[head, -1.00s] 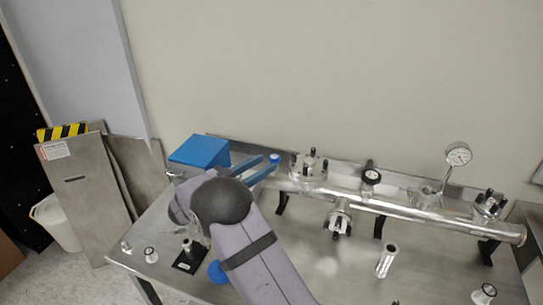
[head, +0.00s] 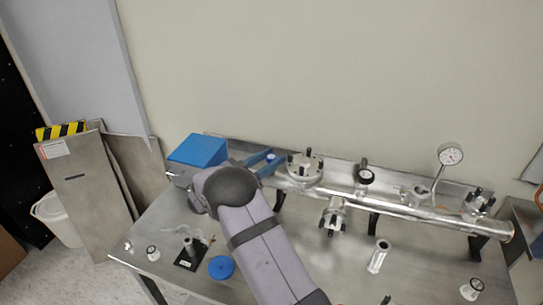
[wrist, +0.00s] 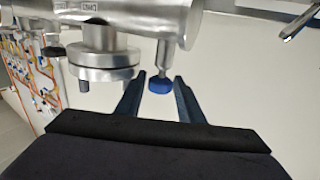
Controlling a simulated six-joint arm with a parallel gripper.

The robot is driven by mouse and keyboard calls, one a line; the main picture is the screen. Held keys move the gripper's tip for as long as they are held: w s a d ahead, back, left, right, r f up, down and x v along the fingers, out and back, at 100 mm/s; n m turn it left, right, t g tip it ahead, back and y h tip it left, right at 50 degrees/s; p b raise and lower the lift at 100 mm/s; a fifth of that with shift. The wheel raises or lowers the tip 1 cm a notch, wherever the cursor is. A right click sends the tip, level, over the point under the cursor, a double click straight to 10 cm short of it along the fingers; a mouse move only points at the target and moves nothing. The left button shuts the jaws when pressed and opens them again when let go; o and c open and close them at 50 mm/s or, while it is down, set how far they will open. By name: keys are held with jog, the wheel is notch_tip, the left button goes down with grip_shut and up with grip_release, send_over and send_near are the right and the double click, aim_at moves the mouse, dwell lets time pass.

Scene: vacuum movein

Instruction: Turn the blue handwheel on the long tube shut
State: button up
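The blue handwheel (wrist: 160,86) is a small knob on a short metal stem under the long tube (wrist: 150,20) in the wrist view, which looks at it upside down. My gripper (wrist: 159,77) is open, with one blue-grey finger on each side of the handwheel and a visible gap on both sides. In the head view, the long silver tube (head: 400,207) runs along the back of the table, and my gripper (head: 275,155) is at its left end. The handwheel (head: 270,157) shows there as a small blue spot between the fingers.
A flanged port (head: 304,168) stands on the tube just right of my gripper. A blue box (head: 198,150) is behind my wrist. A loose blue disc (head: 221,267) lies on the steel table (head: 310,235) beside my arm. A pressure gauge (head: 450,154) rises at the right.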

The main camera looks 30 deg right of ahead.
jog(key=shift+d, duration=0.2)
jog(key=c, duration=0.8)
jog(key=shift+w, duration=0.1)
jog(key=shift+m+g+b, duration=0.4)
jog(key=shift+g+b, duration=0.15)
jog(key=shift+g, duration=0.05)
jog(key=shift+m+g+h, duration=0.3)
jog(key=shift+m+g, duration=0.1)
jog(key=shift+g, duration=0.2)
jog(key=o, duration=0.8)
